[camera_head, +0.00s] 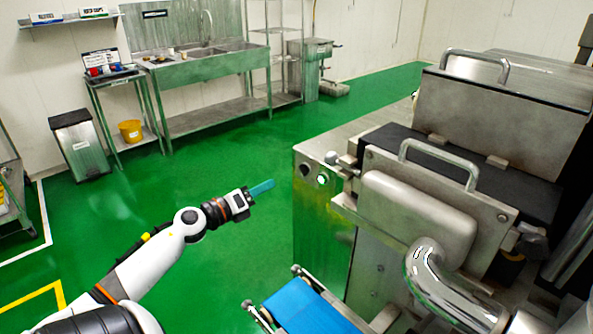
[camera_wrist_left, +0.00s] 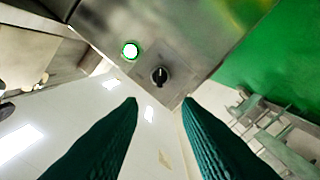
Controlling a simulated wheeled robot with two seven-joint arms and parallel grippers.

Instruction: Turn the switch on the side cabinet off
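The side cabinet (camera_head: 318,232) is a metal box at the near left of the machine. Its upper face carries a small dark rotary switch (camera_head: 305,170) beside a green-lit round light (camera_head: 321,180). In the left wrist view the switch (camera_wrist_left: 159,76) is a black knob with a pale pointer mark, and the light (camera_wrist_left: 130,50) glows green. My left gripper (camera_head: 263,188) has teal fingers pointing toward the cabinet, apart from it. In the left wrist view the fingers (camera_wrist_left: 160,101) are spread with nothing between them, and the knob shows centred beyond the tips. My right gripper is not in view.
The encrusting machine (camera_head: 420,205) fills the right side, with handles and a curved metal pipe (camera_head: 430,280). A blue conveyor belt (camera_head: 305,308) juts out below the cabinet. Open green floor (camera_head: 215,240) lies left of it. A sink bench (camera_head: 210,65) stands at the back wall.

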